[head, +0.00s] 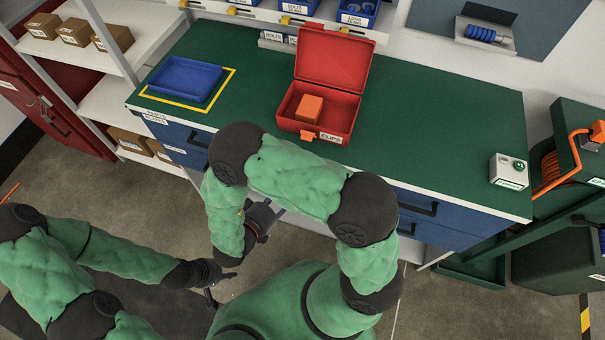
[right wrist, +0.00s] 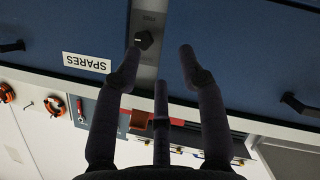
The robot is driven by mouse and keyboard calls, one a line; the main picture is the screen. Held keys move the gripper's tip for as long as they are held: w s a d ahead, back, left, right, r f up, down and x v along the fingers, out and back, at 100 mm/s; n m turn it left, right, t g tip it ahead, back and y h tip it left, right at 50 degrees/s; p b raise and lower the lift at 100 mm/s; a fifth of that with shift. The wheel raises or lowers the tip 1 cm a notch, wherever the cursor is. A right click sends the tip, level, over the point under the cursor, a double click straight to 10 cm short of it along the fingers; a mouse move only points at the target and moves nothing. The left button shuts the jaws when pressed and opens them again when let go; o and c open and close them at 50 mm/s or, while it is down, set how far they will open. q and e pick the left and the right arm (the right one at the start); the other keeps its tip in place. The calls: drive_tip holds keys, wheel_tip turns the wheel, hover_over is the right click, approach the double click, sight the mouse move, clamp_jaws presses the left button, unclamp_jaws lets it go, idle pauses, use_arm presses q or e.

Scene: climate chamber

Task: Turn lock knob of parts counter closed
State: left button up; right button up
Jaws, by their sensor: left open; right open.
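The parts counter (head: 430,130) has a green top and blue drawer fronts. In the right wrist view a small black lock knob (right wrist: 144,40) sits on a grey vertical strip (right wrist: 146,72) between blue drawers. In the head view my right gripper (head: 262,218) is partly hidden by my arm at the counter front. My left gripper (head: 224,289) is open and empty, low over the floor.
A drawer label reads SPARES (right wrist: 86,63). A black drawer handle (right wrist: 300,106) shows at the right. On the counter are an open red box (head: 341,112) with an orange block, a blue tray (head: 186,79) and a small grey box (head: 508,171). White shelving stands at the left.

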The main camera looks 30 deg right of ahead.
drive_tip(key=w+d+f+h+b, duration=0.1)
drive_tip(key=d+b, duration=0.3)
drive_tip(key=d, duration=0.5)
drive_tip(key=shift+w+d, duration=0.2)
drive_tip(key=shift+w, duration=0.6)
drive_tip(key=shift+f, duration=0.1)
clamp_jaws()
